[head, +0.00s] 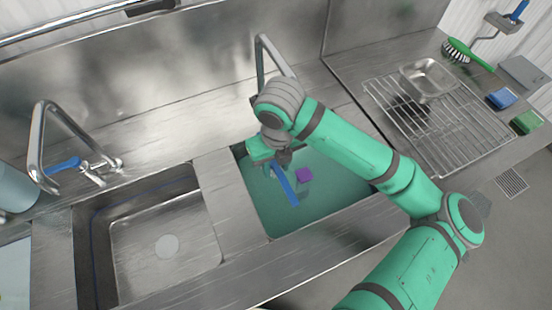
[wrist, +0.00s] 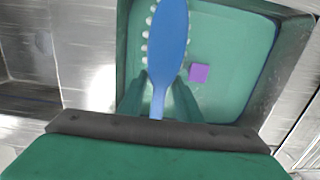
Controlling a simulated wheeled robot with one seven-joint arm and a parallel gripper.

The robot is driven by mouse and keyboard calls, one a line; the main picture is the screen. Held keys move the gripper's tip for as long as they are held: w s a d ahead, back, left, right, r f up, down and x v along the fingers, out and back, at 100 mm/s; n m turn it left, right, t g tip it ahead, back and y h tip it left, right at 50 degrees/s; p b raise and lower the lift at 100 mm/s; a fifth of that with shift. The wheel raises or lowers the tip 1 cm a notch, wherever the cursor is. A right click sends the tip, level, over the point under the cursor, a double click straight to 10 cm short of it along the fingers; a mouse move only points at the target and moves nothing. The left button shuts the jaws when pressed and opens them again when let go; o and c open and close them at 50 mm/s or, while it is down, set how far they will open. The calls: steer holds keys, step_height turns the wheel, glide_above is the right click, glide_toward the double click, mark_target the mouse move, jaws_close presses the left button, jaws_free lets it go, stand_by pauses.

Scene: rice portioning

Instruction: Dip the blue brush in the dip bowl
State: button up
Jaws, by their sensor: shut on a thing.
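My gripper (head: 277,158) is shut on the blue brush (head: 285,186), over the right-hand basin. In the wrist view the gripper's green fingers (wrist: 160,95) hold the narrow part of the brush (wrist: 168,45). Its broad blue back faces the camera, and white bristles show along its left edge. The right-hand basin (head: 335,205) looks filled with teal liquid; it also shows in the wrist view (wrist: 240,70). I cannot tell whether the brush touches the liquid. No separate bowl is clear, and I cannot tell whether this basin is the dip bowl.
A purple block (head: 304,174) lies in the basin, right of the brush. An empty steel sink (head: 140,250) is at left, with a faucet (head: 40,150) behind it. At right are a wire rack (head: 465,130) with a metal pan (head: 428,80), a green brush (head: 470,54) and sponges (head: 501,98).

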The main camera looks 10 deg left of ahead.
steer(key=shift+f, duration=10.4)
steer(key=shift+r, duration=11.35)
